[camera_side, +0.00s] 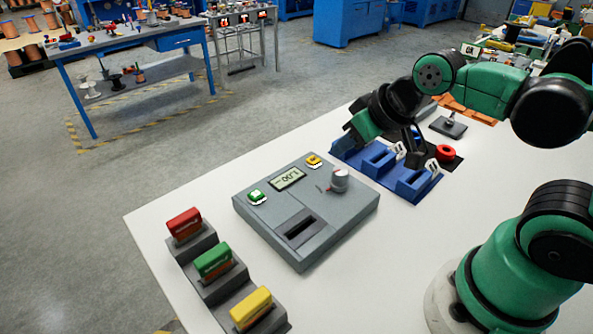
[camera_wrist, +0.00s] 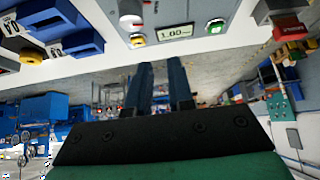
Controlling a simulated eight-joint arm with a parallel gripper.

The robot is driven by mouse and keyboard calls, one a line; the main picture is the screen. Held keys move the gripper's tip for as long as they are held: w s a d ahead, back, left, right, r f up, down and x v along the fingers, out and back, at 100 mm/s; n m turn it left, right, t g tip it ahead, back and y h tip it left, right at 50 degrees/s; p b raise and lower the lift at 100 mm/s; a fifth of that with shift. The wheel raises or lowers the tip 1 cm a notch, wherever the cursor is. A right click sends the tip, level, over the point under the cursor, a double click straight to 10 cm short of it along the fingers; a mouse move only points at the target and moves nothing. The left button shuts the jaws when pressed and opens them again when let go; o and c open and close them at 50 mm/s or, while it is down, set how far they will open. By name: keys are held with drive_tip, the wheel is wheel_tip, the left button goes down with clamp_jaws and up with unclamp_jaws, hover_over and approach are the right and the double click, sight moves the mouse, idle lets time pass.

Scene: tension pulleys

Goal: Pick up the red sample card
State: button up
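The red sample card (camera_side: 184,222) stands upright in a grey stepped holder (camera_side: 193,247) at the left of the white table. In the wrist view the red card (camera_wrist: 291,29) is near the top right corner, well apart from the fingers. My gripper (camera_side: 416,147) is above the blue holders at the table's right side, far from the card. In the wrist view my gripper (camera_wrist: 160,66) shows two dark fingers with a gap and nothing between them, so it is open. The exact fingertip height is hard to tell.
A green card (camera_side: 213,261) and a yellow card (camera_side: 251,308) stand in holders beside the red one. A grey device (camera_side: 305,212) with display, buttons, knob and slot lies between my gripper and the cards. Blue holders (camera_side: 412,184) and a red ring (camera_side: 446,152) are near my gripper.

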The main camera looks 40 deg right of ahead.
drive_tip(key=o, duration=0.5)
drive_tip(key=m+g+y, duration=0.4)
drive_tip(key=m+g, duration=0.1)
drive_tip(key=m, duration=0.8)
approach(183, 216)
drive_tip(key=d+f, duration=0.2)
drive_tip(key=d, duration=0.3)
drive_tip(key=a+f+m, duration=0.1)
drive_tip(key=a, duration=0.1)
drive_tip(key=w+a+f+m+g, duration=0.1)
drive_tip(key=a+m, duration=0.1)
drive_tip(key=w+a+f+m+g, duration=0.1)
drive_tip(key=a, duration=0.1)
drive_tip(key=shift+a+f+m, duration=0.3)
drive_tip(key=shift+a, duration=0.05)
drive_tip(key=shift+a+f, duration=0.25)
drive_tip(key=shift+f, duration=0.05)
drive_tip(key=shift+x, duration=2.65)
